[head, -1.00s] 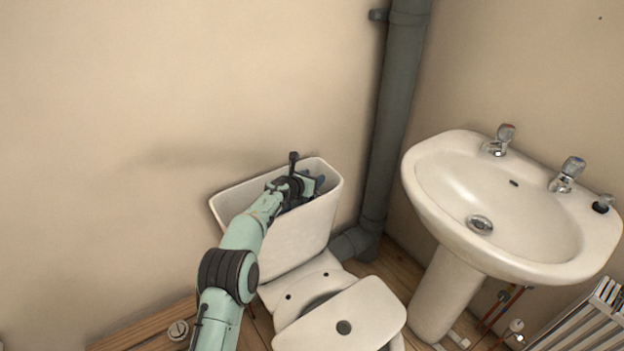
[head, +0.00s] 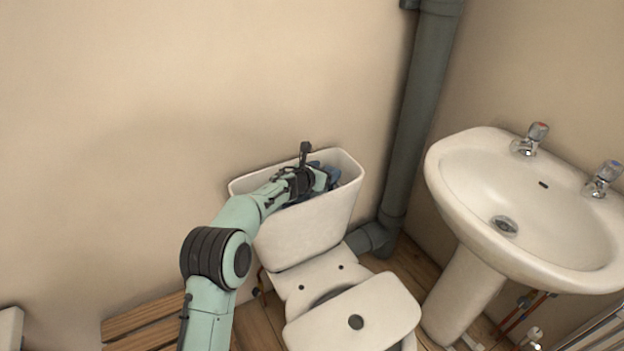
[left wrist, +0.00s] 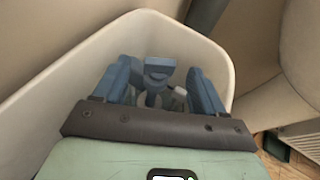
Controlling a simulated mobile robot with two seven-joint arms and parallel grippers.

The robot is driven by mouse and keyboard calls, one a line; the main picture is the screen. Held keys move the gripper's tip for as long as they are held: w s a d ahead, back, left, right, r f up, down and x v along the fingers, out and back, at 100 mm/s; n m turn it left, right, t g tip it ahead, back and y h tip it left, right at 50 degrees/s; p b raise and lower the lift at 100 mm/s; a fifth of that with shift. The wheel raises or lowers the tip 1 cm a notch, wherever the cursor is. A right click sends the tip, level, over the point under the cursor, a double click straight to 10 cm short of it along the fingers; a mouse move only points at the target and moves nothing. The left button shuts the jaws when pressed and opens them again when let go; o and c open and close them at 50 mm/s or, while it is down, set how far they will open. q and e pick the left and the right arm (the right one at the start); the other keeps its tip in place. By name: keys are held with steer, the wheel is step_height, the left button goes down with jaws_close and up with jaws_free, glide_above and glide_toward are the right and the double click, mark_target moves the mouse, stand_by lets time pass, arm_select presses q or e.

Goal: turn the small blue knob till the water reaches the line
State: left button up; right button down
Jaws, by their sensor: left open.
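The white open cistern (head: 300,236) stands against the wall behind the toilet bowl, and its rim also shows in the left wrist view (left wrist: 218,55). My left gripper (head: 325,178) is at the cistern's open top, reaching in from the left. In the left wrist view my left gripper (left wrist: 162,88) is open, with one blue finger on each side. A small blue part (left wrist: 158,70), which looks like the knob, shows between the fingers with gaps at both sides. Its lower part is hard to make out. I cannot make out the water or the line. My right gripper is out of view.
A dark grey pipe (head: 415,110) runs down the wall right of the cistern. A white washbasin (head: 470,215) with two taps stands at the right. The toilet bowl's pale seat area (head: 385,305) lies below the cistern. Wooden slats (head: 145,318) lie at lower left.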

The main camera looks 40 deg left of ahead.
arm_select(q)
steer(key=b+v, duration=0.1)
steer(key=v, duration=0.7)
steer(key=shift+s+r, duration=0.15)
steer(key=shift+s, duration=0.1)
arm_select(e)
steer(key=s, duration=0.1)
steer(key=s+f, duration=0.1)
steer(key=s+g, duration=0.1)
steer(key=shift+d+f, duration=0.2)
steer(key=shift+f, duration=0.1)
arm_select(q)
steer(key=shift+d, duration=0.1)
